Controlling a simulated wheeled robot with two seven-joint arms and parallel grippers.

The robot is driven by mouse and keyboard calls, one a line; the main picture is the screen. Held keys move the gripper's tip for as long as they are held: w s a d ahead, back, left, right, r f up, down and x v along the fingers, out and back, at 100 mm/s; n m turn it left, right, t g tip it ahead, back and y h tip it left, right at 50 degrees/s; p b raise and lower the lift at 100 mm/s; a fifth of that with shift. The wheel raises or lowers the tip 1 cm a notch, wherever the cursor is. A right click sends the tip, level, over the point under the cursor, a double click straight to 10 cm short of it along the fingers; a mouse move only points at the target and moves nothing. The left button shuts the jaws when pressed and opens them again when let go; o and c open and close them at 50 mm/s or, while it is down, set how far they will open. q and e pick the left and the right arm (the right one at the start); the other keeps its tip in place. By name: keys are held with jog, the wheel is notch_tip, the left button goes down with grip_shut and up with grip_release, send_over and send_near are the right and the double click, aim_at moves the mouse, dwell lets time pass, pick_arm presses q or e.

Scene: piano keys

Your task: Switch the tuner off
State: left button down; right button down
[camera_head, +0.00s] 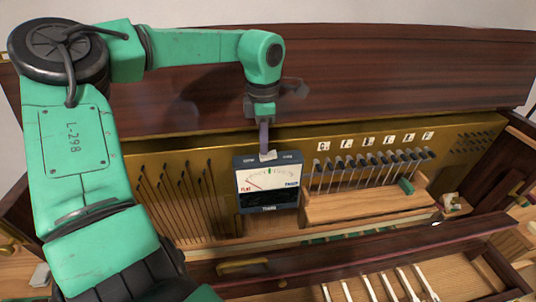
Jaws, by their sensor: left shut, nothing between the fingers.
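The tuner (268,201) is a dark box with a white dial face marked FLAT and SHARP, standing upright inside the opened piano in front of the brass plate. A small pale switch (268,156) sits at the middle of its top edge. My left gripper (264,148) points down from above with its fingers shut and empty. Its tips are right at the switch; I cannot tell whether they touch it. The tips partly cover the switch's upper side, and its exact position is unclear. My right gripper is out of view.
To the right are a row of tuning pins (370,165) under note labels and a wooden block (365,203) with a green piece on it. Several strings (183,200) run at the left. White keys (385,288) and a gold handle (242,266) lie in front.

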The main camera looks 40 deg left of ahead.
pick_arm(q)
notch_tip(320, 180, up, 6)
jog(key=p, duration=0.3)
jog(key=shift+r+p, duration=0.1)
jog(key=shift+p, duration=0.2)
